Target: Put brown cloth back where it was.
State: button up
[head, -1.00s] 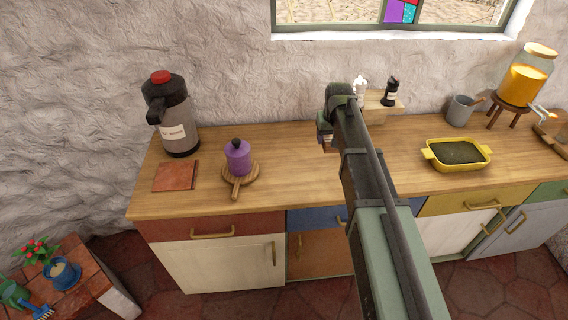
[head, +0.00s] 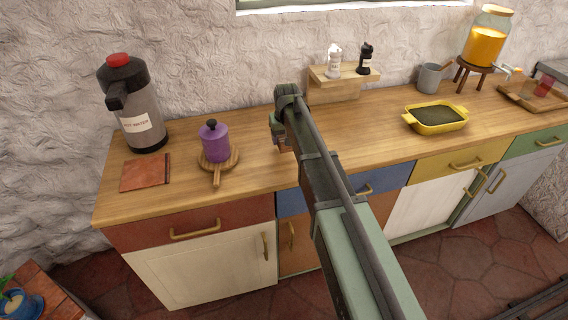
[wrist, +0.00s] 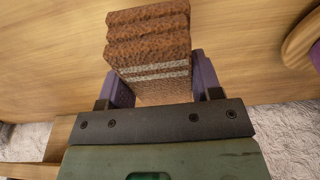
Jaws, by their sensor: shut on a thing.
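The brown cloth (wrist: 150,35) is a folded, layered, rough brown bundle with pale stripes, seen in the wrist view between the two purple fingers. My gripper (wrist: 163,90) is shut on it, over the wooden counter. In the head view my gripper (head: 281,135) is above the back middle of the counter (head: 252,172), between the purple pot and the small wooden shelf. The cloth is mostly hidden there by my arm. I cannot tell the exact gap between cloth and counter.
A flat reddish-brown square (head: 146,173) lies before the hot water dispenser (head: 138,115). A purple pot (head: 214,142) sits on a round board (head: 217,177). The shelf (head: 334,88) holds two shakers. A yellow dish (head: 436,118) stands right. The counter between pot and dish is mostly clear.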

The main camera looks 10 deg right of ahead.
jog(key=shift+f, duration=0.2)
notch_tip(320, 180, down, 4)
jog(key=b, duration=0.4)
jog(key=shift+f, duration=0.25)
jog(key=shift+r, duration=0.3)
jog(key=shift+f, duration=0.15)
jog(key=o, duration=0.4)
jog(key=shift+f, duration=0.1)
jog(key=o, duration=0.5)
